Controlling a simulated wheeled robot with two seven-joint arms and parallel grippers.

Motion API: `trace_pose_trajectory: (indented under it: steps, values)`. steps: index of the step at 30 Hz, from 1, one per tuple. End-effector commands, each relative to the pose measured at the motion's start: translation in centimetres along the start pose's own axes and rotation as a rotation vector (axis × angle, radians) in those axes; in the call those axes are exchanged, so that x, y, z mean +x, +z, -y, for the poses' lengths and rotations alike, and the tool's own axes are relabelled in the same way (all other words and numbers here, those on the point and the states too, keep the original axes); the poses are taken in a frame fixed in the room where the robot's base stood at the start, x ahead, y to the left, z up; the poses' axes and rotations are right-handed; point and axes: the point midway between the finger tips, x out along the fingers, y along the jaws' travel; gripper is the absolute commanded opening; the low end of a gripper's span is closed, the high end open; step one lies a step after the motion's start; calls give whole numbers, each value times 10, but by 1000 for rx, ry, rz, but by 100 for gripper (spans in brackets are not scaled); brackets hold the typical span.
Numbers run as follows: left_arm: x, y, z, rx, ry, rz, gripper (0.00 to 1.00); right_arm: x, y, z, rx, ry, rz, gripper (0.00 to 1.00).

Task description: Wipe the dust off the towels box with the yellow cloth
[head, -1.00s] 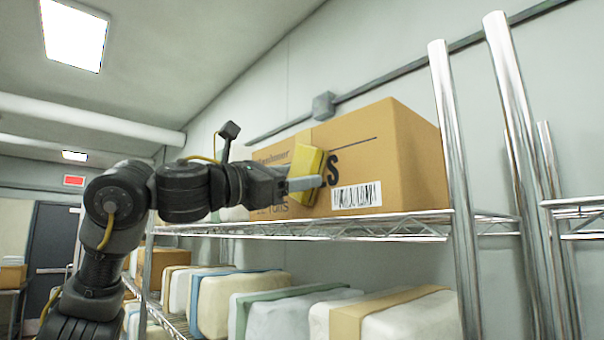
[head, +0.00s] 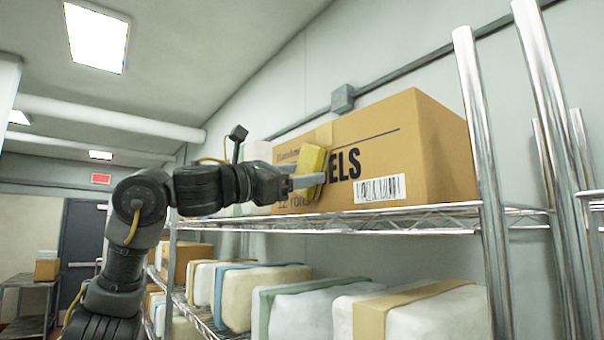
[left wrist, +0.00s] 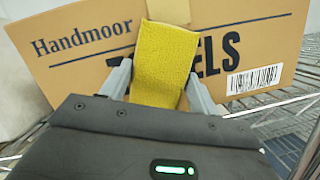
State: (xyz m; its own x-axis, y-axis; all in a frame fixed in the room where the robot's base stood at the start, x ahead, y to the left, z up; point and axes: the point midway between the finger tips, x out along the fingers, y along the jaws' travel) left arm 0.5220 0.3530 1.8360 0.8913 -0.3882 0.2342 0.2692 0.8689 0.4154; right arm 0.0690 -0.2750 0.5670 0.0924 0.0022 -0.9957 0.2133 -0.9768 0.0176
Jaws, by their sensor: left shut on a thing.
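The towels box (head: 425,150) is a brown cardboard carton with dark lettering and a barcode, standing on the upper wire shelf. It also fills the back of the left wrist view (left wrist: 100,60). My left gripper (head: 308,182) is shut on the yellow cloth (head: 309,160), which is folded and stands up between the fingers. In the left wrist view the yellow cloth (left wrist: 165,62) covers part of the lettering. It is at the box's front face; I cannot tell whether it touches. No dust can be made out clearly. My right gripper is not in view.
The wire shelf (head: 420,222) has chrome posts (head: 480,150) at the right. Wrapped bundles (head: 320,310) fill the shelf below. A white bundle (head: 257,155) stands left of the box. The aisle on the left leads to a dark door (head: 83,240).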

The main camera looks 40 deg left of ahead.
Motion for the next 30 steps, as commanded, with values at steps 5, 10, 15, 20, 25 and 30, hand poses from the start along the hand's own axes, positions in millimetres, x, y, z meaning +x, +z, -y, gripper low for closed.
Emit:
trace_pose_trajectory:
  steps: [5,10,15,20,25,30]
  values:
    - [-1,-4,-8,-1,-1,-1,43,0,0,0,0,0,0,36]
    - [-3,-10,-23,-3,0,0,43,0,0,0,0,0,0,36]
    - [-4,-15,-34,-1,-1,-1,43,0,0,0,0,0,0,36]
    - [-4,-16,-36,0,-2,0,43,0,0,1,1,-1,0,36]
    - [-4,-16,-36,0,-2,0,43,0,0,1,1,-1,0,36]
    - [-12,-13,-36,1,0,3,43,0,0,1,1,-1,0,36]
